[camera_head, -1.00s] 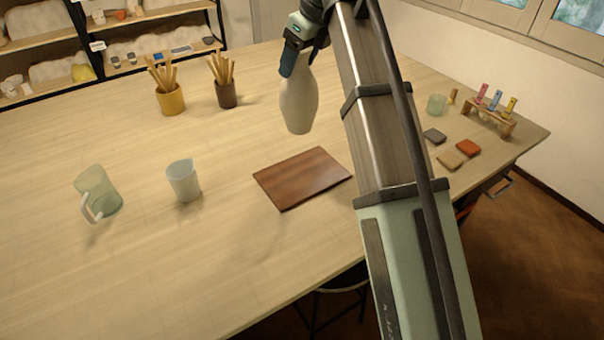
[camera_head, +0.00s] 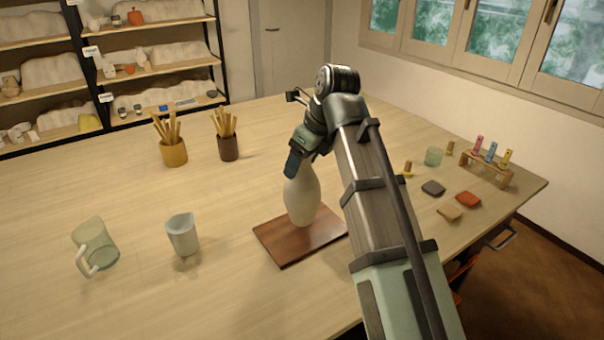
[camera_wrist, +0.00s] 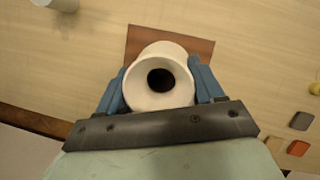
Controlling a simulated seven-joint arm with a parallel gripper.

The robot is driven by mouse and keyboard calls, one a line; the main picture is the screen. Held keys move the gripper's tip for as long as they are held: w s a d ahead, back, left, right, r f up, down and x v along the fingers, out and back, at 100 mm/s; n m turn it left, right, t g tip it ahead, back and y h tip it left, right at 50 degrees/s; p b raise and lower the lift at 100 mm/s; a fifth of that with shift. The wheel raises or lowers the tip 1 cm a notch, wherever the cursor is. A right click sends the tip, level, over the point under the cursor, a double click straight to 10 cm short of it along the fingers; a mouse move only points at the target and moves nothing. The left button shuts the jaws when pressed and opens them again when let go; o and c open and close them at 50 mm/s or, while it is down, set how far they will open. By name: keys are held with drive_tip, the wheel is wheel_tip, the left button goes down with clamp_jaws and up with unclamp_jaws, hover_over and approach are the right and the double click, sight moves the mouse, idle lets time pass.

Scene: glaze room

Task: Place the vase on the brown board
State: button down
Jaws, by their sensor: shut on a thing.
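The white vase (camera_head: 301,200) is upright over the brown board (camera_head: 283,249) in the head view. Its base appears at or just above the board; I cannot tell if it touches. My gripper (camera_head: 296,165) is shut on the vase's neck from above. In the wrist view, the blue fingers of my gripper (camera_wrist: 163,90) sit on both sides of the vase's round mouth (camera_wrist: 158,84). Part of the brown board (camera_wrist: 190,42) shows behind the vase, and the rest is hidden under it.
A clear green mug (camera_head: 97,245) and a pale beaker (camera_head: 182,236) stand left of the board. Two tool cups, yellow (camera_head: 174,153) and brown (camera_head: 228,148), stand behind. Sample tiles (camera_head: 433,188) and a vial rack (camera_head: 488,168) are at the right. The left tabletop is mostly clear.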

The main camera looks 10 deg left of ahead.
sight(302, 173)
drive_tip(key=shift+f, duration=1.65)
drive_tip(key=shift+c, duration=0.8)
unclamp_jaws()
drive_tip(key=shift+f, duration=0.15)
drive_tip(key=v, duration=1.2)
drive_tip(key=shift+d, duration=0.1)
